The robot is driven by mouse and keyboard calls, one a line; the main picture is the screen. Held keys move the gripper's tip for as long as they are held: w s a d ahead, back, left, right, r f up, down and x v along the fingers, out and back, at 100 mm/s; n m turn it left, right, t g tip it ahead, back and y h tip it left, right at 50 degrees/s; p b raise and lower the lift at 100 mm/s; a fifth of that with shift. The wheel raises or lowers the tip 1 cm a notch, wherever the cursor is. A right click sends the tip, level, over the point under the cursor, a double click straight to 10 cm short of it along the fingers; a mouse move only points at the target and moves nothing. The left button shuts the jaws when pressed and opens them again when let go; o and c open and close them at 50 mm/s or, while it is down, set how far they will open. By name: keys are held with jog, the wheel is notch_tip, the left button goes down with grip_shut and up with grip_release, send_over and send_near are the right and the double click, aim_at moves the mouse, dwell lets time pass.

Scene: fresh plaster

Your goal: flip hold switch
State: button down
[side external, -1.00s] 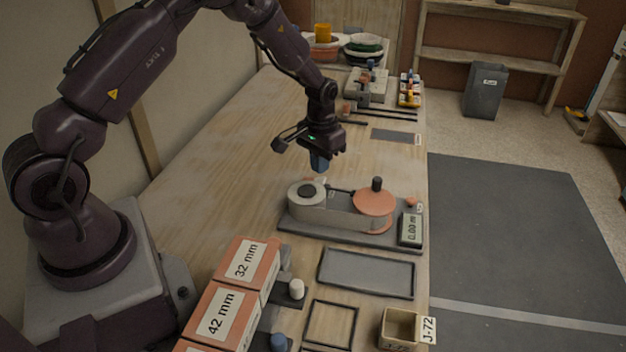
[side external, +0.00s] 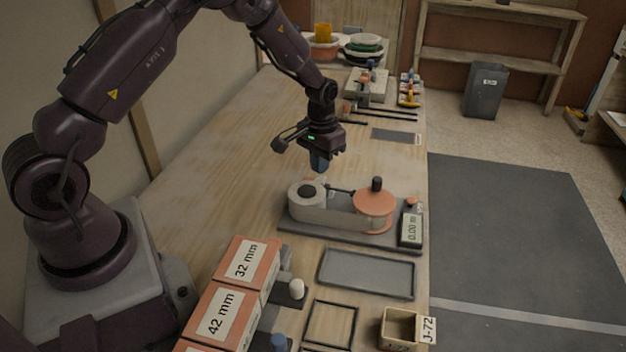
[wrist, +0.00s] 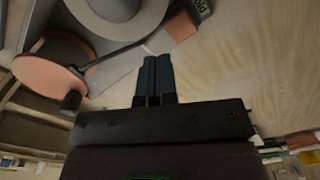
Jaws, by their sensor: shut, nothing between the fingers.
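A winding device on a grey base (side external: 295,229) stands on the bench in the side view, with a grey roll at its left, an orange disc with a black knob (side external: 376,184) at its right and a display reading 0.00 m (side external: 411,229). The hold switch appears as an orange rocker (wrist: 181,25) beside a label ending in "old" (wrist: 200,8) in the wrist view. In the side view the switch is mostly hidden behind the roll. My gripper (side external: 320,168) is shut and empty, pointing down just behind the roll. In the wrist view its blue fingertips (wrist: 157,62) are close together, near the rocker.
A grey tray (side external: 367,273), a dark frame (side external: 330,323) and a small J-72 box (side external: 399,328) lie in front of the device. Orange boxes marked 32 mm (side external: 248,262) and 42 mm (side external: 214,312) stand at the left front. Thin dark rods (side external: 385,113) lie behind. The bench left of the device is clear.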

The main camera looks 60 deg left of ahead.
aim_at(320, 180)
jog(key=shift+f, duration=1.35)
dwell(0.5)
jog(key=shift+r, duration=3.55)
jog(key=s+d+r+m+t, duration=0.1)
jog(key=s+d+r, duration=0.4)
jog(key=s+r, duration=0.6)
jog(key=s+d+r+m+t, duration=0.2)
jog(key=s+d+r+t, duration=0.2)
jog(key=s+r, duration=0.8)
jog(key=shift+s+d+r+t, duration=0.3)
jog(key=shift+s+d, duration=0.6)
jog(key=shift+s, duration=0.05)
